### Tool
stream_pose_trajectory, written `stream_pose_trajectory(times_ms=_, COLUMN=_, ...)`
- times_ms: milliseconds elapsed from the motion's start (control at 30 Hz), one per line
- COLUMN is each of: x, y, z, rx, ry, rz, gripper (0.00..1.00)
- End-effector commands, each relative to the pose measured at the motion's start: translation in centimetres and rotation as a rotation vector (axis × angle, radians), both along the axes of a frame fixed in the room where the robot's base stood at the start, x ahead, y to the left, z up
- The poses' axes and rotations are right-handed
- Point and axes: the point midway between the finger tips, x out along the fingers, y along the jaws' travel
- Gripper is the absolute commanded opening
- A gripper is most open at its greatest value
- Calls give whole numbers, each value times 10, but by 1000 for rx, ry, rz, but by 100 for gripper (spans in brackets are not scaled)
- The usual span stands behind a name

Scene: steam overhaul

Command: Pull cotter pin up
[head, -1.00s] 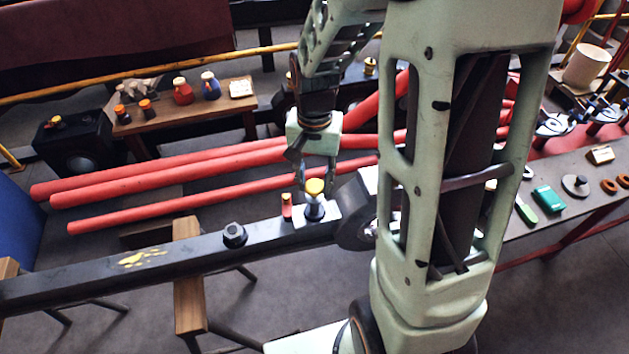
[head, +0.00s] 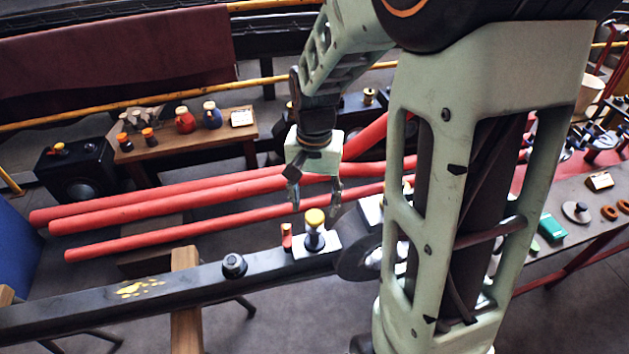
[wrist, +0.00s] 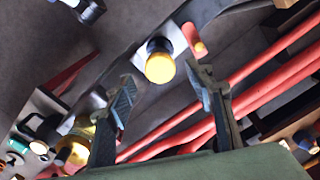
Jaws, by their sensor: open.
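A dark peg with a yellow cap (head: 315,217) stands upright on a light plate (head: 331,245) on the dark beam. A small red upright piece (head: 286,237) stands just left of it. I cannot tell which is the cotter pin. My gripper (head: 316,197) points down above the yellow cap, its fingers spread and empty. In the wrist view the fingers (wrist: 160,80) show apart. There the yellow cap (wrist: 160,67) lies beyond the gap between them, and the red piece (wrist: 195,40) lies to its upper right. Neither is gripped.
The dark beam (head: 80,306) carries a nut (head: 234,265) to the left. Red pipes (head: 170,205) run behind it. A small wooden table (head: 185,143) with jars stands at the back left. A bench (head: 580,190) with loose parts lies at the right, partly behind my arm.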

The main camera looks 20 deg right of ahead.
Motion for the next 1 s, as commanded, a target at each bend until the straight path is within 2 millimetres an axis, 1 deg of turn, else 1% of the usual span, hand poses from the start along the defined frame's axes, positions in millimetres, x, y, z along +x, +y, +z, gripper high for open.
stream_pose_trajectory(times_ms=33, x=2, y=0, z=13, rx=-1, ry=-8, rz=0, gripper=49)
stream_pose_trajectory(times_ms=200, x=1, y=0, z=50, rx=-1, ry=-6, rz=1, gripper=49)
stream_pose_trajectory(times_ms=300, x=1, y=0, z=68, rx=0, ry=-5, rz=1, gripper=49)
stream_pose_trajectory(times_ms=400, x=1, y=0, z=82, rx=-1, ry=-4, rz=1, gripper=49)
stream_pose_trajectory(times_ms=567, x=1, y=0, z=92, rx=0, ry=-2, rz=1, gripper=49)
stream_pose_trajectory(times_ms=867, x=0, y=0, z=94, rx=0, ry=-1, rz=0, gripper=49)
stream_pose_trajectory(times_ms=967, x=4, y=-2, z=98, rx=-4, ry=-14, rz=6, gripper=49)
stream_pose_trajectory(times_ms=1000, x=7, y=-3, z=102, rx=-7, ry=-25, rz=12, gripper=49)
